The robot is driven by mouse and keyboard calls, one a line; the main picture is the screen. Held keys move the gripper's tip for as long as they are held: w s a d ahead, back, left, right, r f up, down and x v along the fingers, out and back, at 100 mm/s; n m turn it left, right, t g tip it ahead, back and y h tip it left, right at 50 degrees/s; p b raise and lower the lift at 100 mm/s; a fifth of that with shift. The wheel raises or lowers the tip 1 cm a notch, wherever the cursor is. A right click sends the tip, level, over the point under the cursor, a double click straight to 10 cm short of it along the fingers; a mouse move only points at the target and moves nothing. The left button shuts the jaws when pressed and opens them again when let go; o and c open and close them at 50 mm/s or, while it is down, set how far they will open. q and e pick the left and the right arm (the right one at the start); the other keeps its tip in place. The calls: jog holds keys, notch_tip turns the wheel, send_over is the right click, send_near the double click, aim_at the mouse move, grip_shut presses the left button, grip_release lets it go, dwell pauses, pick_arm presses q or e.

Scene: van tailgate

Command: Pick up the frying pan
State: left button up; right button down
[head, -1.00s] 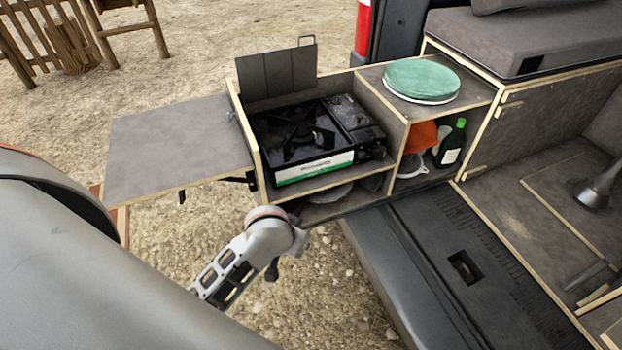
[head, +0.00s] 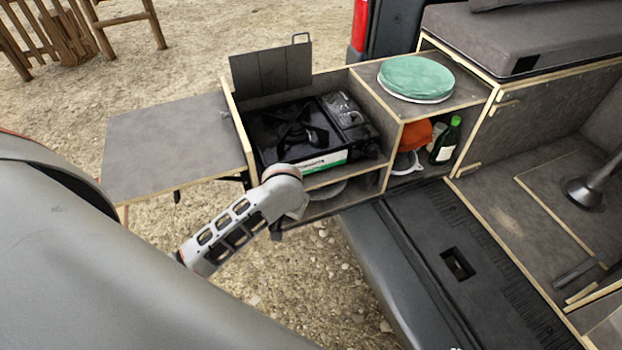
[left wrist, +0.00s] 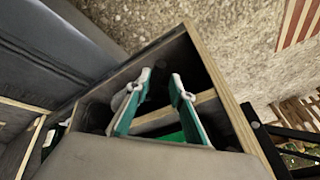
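A grey round thing, which looks like the frying pan (head: 328,188), lies in the low compartment under the stove in the head view; only part of it shows. My left arm reaches from the lower left to the front of that compartment, and its wrist hides its fingers there. In the left wrist view my left gripper (left wrist: 161,77) has its two green, pale-tipped fingers apart, pointing into the wooden compartment. Something dark shows between and beyond the fingers, too dim to make out. I see no grip on the pan. My right gripper is in neither view.
The camping stove (head: 305,135) stands above the compartment. A folded-out side shelf (head: 165,148) is at the left. The dark bumper (head: 385,260) lies to the right.

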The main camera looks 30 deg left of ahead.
pick_arm(q)
jog(key=x, duration=0.5)
jog(key=shift+w+d, duration=0.1)
jog(key=shift+w, duration=0.05)
grip_shut()
jog(key=shift+r, duration=0.15)
